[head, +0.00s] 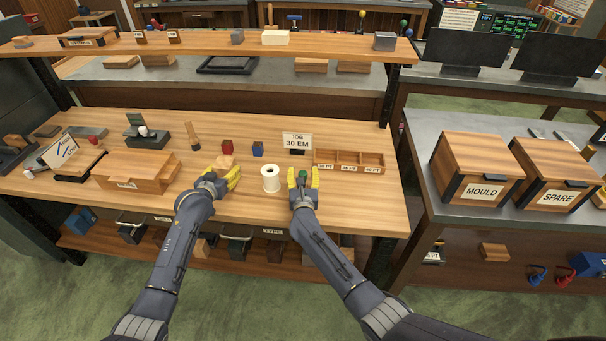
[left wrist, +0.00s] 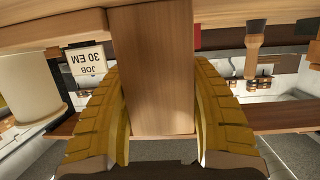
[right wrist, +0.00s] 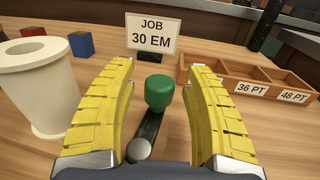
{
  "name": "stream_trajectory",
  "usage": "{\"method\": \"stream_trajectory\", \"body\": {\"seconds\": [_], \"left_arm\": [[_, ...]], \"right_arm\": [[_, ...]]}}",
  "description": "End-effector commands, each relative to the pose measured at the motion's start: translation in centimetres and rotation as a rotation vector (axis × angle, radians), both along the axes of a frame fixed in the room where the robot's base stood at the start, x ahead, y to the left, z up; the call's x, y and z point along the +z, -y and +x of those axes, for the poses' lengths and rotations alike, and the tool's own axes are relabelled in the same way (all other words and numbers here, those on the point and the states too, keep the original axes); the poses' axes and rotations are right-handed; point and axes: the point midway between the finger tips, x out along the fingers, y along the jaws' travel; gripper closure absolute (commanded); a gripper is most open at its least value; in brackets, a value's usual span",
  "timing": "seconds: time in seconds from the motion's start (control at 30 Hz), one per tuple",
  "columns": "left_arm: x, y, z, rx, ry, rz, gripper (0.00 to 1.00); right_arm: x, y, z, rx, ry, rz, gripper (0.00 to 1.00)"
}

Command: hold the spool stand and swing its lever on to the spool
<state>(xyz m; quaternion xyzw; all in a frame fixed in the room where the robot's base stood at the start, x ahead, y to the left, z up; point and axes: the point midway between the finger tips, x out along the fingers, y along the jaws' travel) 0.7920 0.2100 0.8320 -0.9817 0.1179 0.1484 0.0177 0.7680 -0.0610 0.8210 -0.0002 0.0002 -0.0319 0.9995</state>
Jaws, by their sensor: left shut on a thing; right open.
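The white spool (head: 271,178) stands upright on the wooden bench between my two grippers. It shows at the left of the right wrist view (right wrist: 38,92) and the left wrist view (left wrist: 27,85). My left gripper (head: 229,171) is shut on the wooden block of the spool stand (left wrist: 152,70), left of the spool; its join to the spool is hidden. The lever is a dark bar (right wrist: 150,128) with a green knob (right wrist: 158,92) and a silver round end, right of the spool. My right gripper (right wrist: 160,95) is open, its fingers on either side of the knob.
A JOB 30 EM sign (head: 297,140) stands behind the knob. A sectioned wooden tray (head: 348,161) is to its right. A blue block (head: 257,149) and a red block (head: 227,146) sit behind the spool.

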Motion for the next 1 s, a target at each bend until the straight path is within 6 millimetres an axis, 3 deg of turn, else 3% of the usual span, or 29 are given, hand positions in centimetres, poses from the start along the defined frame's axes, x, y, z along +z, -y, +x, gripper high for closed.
{"method": "stream_trajectory", "body": {"seconds": [0.07,0.5,1.0], "left_arm": [[-0.02,0.01,-0.01,0.0,0.0,0.0,0.77],[-0.02,0.01,-0.01,0.0,0.0,0.0,0.77],[-0.01,0.03,-0.01,0.0,0.0,0.0,0.77]], "right_arm": [[0.01,0.01,0.0,0.0,0.0,0.0,0.49],[0.01,0.01,-0.01,0.0,0.0,0.0,1.0],[0.14,-0.73,0.3,0.148,0.005,-0.003,1.0]]}}
